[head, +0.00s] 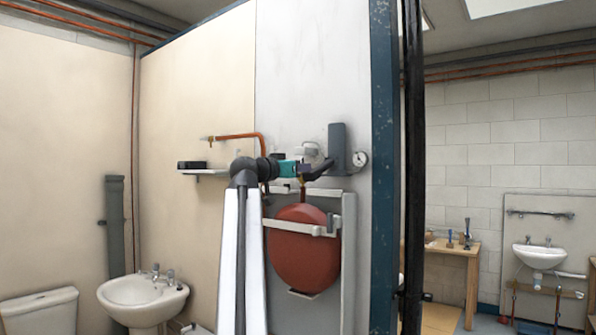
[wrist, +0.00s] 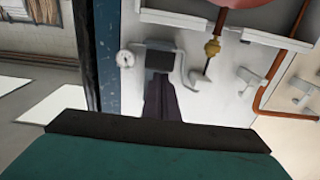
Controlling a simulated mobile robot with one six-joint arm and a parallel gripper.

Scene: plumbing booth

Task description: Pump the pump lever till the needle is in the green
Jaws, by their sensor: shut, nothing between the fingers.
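The pump (head: 338,145) is a dark grey upright block on the pale panel, right of centre in the head view. Its round white gauge (head: 361,158) is at its right side; the needle is too small to read against a green zone. My gripper (head: 322,167) is shut and empty, its dark fingers close to the pump's lower left. Contact cannot be told. The wrist view is upside down: the pump (wrist: 160,58) lies just beyond my shut gripper (wrist: 161,84), with the gauge (wrist: 125,58) at its left. I cannot clearly separate the lever from the pump body.
A red vessel (head: 301,250) hangs below the pump behind a pale strap. A copper pipe (head: 238,136) and small shelf (head: 205,172) are to the left. A dark blue panel edge (head: 384,200) stands close on the right. A basin (head: 142,296) is lower left.

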